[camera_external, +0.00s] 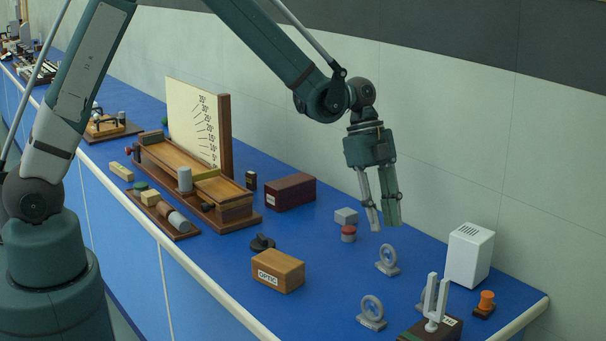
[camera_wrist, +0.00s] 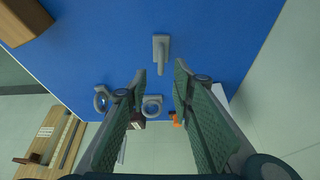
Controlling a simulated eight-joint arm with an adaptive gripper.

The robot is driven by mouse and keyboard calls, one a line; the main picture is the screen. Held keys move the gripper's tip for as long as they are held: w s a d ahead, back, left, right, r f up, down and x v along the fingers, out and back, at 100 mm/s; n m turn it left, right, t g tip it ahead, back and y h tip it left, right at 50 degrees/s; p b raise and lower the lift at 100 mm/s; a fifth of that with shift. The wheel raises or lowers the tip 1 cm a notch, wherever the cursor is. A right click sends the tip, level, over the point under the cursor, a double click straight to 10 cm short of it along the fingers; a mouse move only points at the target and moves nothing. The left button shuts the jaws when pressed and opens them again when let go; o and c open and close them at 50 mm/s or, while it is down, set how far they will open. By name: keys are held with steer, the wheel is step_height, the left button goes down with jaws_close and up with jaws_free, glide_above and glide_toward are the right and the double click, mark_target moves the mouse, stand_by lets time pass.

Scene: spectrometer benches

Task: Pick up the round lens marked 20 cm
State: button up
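Several grey ring-shaped lenses on small bases stand on the blue bench. One lens (camera_external: 387,256) is below my gripper; in the wrist view this lens (camera_wrist: 161,50) appears nearly edge-on, ahead of and between the fingertips. A second lens (camera_external: 372,308) is nearer the bench's front edge and shows at left in the wrist view (camera_wrist: 101,99). A third lens (camera_wrist: 152,105) is mostly hidden behind the tuning fork in the external view. No 20 cm mark is legible. My gripper (camera_external: 384,227) points down, open and empty, above the bench.
A white box (camera_external: 469,255), an orange spool (camera_external: 486,301) and a tuning fork (camera_external: 435,300) on a dark box stand to the right. A red-topped grey piece (camera_external: 348,233) and a grey block (camera_external: 346,215) lie left of the gripper. The wooden OPTIC box (camera_external: 278,272) is front left.

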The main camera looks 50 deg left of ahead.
mark_target(388, 244)
steer(key=shift+x, duration=1.3)
steer(key=shift+x, duration=2.6)
steer(key=shift+w, duration=0.1)
steer(key=shift+c, duration=0.6)
jaws_close()
